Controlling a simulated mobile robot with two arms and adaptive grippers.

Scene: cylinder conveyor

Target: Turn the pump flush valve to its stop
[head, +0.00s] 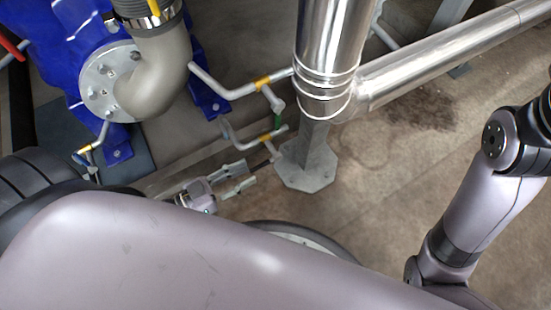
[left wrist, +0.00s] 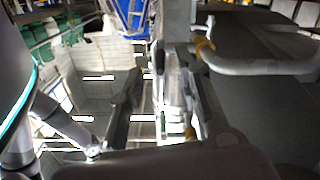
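The blue pump (head: 45,50) is at the upper left of the head view, with a grey elbow pipe on its flange. A thin grey pipe (head: 232,92) with yellow bands runs from it toward the silver column. A small green part (head: 278,122) sits on this pipework; I cannot tell for certain whether it is the flush valve's handle. My left gripper (head: 250,174) is open just below the pipework, its fingers pointing right. In the left wrist view its two dark fingers (left wrist: 160,72) are spread, with nothing visibly gripped. My right gripper is out of view.
A shiny silver pipe (head: 333,40) stands on a grey footed post (head: 308,165), close right of my left gripper. Another silver pipe (head: 450,52) runs to the upper right. The concrete floor (head: 385,180) is clear at centre right.

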